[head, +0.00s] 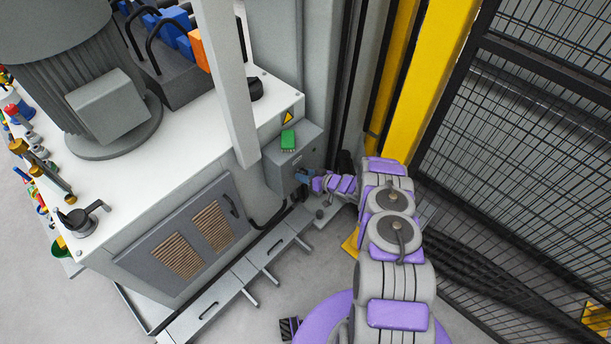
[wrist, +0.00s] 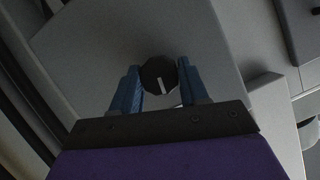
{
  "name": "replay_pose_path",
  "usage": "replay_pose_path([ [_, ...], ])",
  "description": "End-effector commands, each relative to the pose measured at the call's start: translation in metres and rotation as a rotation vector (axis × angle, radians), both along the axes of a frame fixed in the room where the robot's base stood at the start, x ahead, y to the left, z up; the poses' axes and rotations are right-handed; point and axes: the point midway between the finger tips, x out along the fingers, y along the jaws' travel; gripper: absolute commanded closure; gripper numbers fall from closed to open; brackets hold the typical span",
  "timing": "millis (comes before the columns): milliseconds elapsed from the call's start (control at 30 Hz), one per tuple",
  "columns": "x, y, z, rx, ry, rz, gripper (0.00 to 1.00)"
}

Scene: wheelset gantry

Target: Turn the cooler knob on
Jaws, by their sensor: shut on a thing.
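The cooler knob (wrist: 159,76) is a round black knob with a white pointer line, on the face of a grey box. In the wrist view the line points down and slightly right, towards my gripper. My gripper (wrist: 158,77) has its two blue fingers on either side of the knob and is shut on it. In the head view my gripper (head: 303,176) is against the front of the grey control box (head: 290,158), and the knob is hidden there behind the fingers.
A white-topped machine cabinet (head: 185,150) stands to the left. A yellow post (head: 420,80) and black mesh fence (head: 520,150) stand to the right of my arm.

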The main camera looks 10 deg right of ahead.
Motion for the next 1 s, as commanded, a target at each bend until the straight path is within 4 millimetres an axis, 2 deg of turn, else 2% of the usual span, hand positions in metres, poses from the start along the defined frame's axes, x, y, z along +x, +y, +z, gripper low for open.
replay_pose_path([
  [33, 0.0020, -0.0045, 0.0008, 0.024, 0.015, -0.008, 0.86],
  [500, 0.0021, -0.0037, -0.0005, 0.243, 0.174, -0.006, 0.86],
  [1000, 0.0037, -0.0054, 0.0003, 0.280, 0.201, -0.009, 0.86],
])
